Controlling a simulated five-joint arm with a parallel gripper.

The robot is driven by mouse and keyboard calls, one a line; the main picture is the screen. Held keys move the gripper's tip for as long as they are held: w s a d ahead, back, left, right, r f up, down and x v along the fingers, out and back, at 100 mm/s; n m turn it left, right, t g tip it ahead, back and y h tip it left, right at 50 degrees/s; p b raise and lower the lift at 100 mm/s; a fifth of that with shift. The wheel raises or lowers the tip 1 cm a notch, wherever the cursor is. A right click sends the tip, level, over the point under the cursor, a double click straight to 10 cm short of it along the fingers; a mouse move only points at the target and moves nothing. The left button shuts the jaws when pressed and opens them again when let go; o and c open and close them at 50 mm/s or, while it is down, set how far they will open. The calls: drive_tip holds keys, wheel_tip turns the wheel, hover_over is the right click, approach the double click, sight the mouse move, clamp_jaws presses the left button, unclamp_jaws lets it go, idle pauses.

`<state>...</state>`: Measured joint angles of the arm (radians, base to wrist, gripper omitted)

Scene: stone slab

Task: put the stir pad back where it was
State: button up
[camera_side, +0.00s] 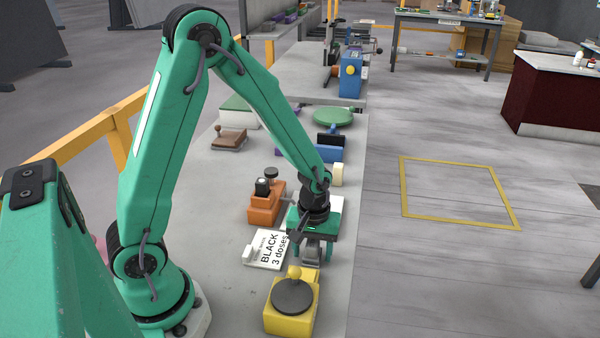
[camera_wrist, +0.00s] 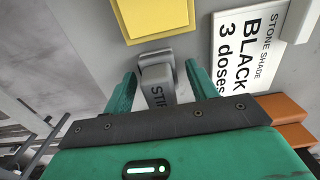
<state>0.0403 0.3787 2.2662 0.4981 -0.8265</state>
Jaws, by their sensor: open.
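A grey piece lettered "STI…" (camera_wrist: 157,88) lies on the slab between my gripper's two green fingers in the wrist view; the rest of its lettering is cut off. I take it for the stir pad or its label. My gripper (camera_wrist: 160,85) is open around it, with a visible gap at the left finger; contact at the right finger is unclear. In the side view my gripper (camera_side: 315,245) points down over the slab, and the grey piece under it is largely hidden.
A yellow block (camera_side: 276,317) with a dark disc stands in front. A white card reading "BLACK 3 doses" (camera_side: 268,250) and an orange block (camera_side: 262,215) are to the left. Behind are blue blocks (camera_side: 327,154) and a green disc (camera_side: 333,116). The slab's right edge is close.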

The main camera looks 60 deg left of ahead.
sight(312, 241)
drive_tip(key=shift+r, duration=0.15)
wheel_tip(312, 241, up, 12)
drive_tip(key=shift+f, duration=0.15)
idle(0.7)
drive_tip(key=shift+r, duration=0.25)
drive_tip(key=s+a+r+m+t, duration=0.1)
drive_tip(key=s+r+m+t, duration=0.4)
drive_tip(key=s+r+m, duration=0.4)
drive_tip(key=shift+s+a+r+t, duration=0.2)
drive_tip(key=shift+s+r+t, duration=0.1)
drive_tip(key=shift+s+r, duration=1)
idle(0.7)
